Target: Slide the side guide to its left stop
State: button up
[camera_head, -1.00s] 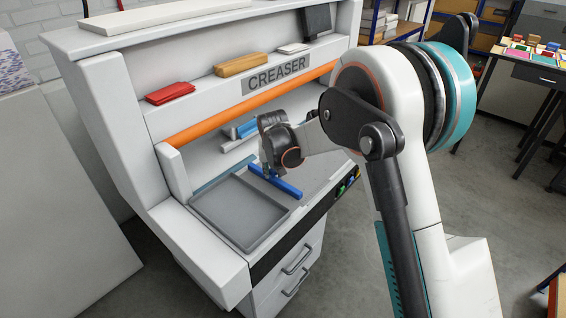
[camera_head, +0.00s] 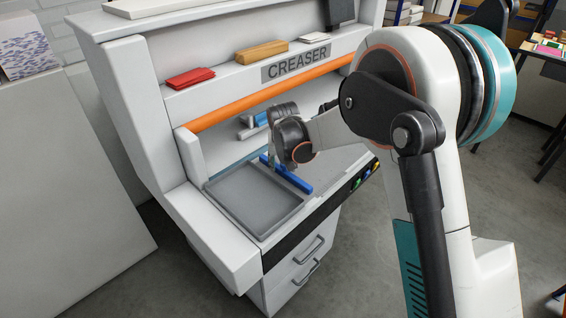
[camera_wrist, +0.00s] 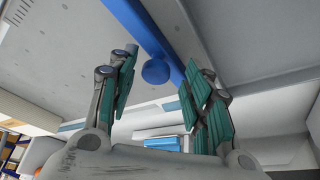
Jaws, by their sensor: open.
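The side guide (camera_head: 294,181) is a blue bar lying across the grey bed of the creaser, beside the right edge of the flat grey tray (camera_head: 232,210). In the wrist view the blue bar (camera_wrist: 133,22) runs down from the top, with a round blue knob (camera_wrist: 156,71) on it. My gripper (camera_head: 274,160) is over the far part of the guide and hides some of it. Its teal fingers (camera_wrist: 160,62) are apart, and the knob appears in the gap between them. I cannot tell whether a finger touches the knob.
An orange bar (camera_head: 222,112) spans the creaser above the bed. Blue and grey parts (camera_head: 254,124) lie behind my gripper. A red item (camera_head: 190,78) and a yellow-brown block (camera_head: 262,52) sit on the ledge. Buttons (camera_head: 364,175) line the front edge at right.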

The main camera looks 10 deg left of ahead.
jog(key=v, duration=1.1)
jog(key=shift+s+r, duration=0.2)
jog(key=shift+r, duration=0.15)
